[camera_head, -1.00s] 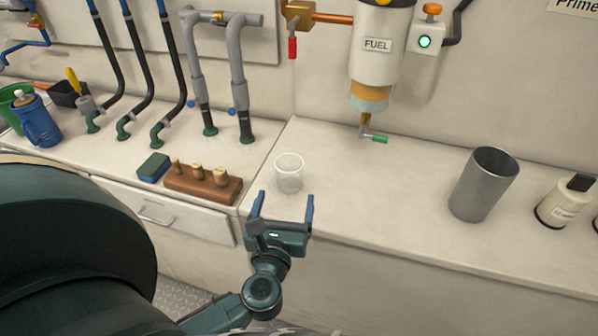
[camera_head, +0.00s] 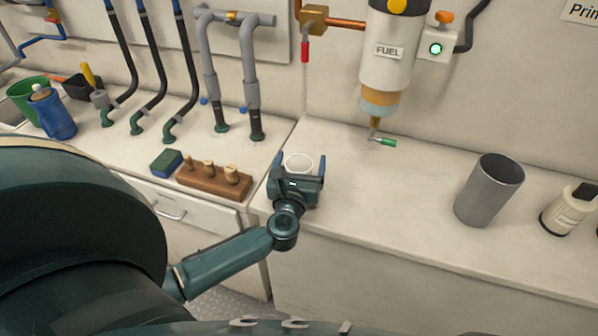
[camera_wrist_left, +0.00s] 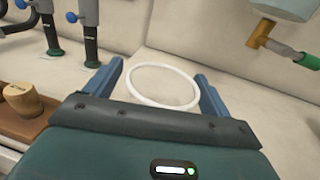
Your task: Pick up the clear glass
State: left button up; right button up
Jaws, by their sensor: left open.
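The clear glass (camera_head: 299,161) stands upright on the white counter, near the seam between the two counter sections. In the head view mostly its rim shows; my gripper hides the lower part. My left gripper (camera_head: 299,163) is open, with one blue finger on each side of the glass. In the left wrist view the glass's white rim (camera_wrist_left: 163,67) lies between the two fingers (camera_wrist_left: 157,80). I cannot tell whether either finger touches it. My right gripper is not in view.
A wooden block with pegs (camera_head: 214,180) and a blue-green sponge (camera_head: 166,163) lie left of the gripper. A green-handled tap (camera_head: 385,141) hangs behind to the right. A grey metal cup (camera_head: 489,190) stands farther right. The counter between is clear.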

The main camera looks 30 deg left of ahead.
pick_arm(q)
jog(key=c, duration=1.1)
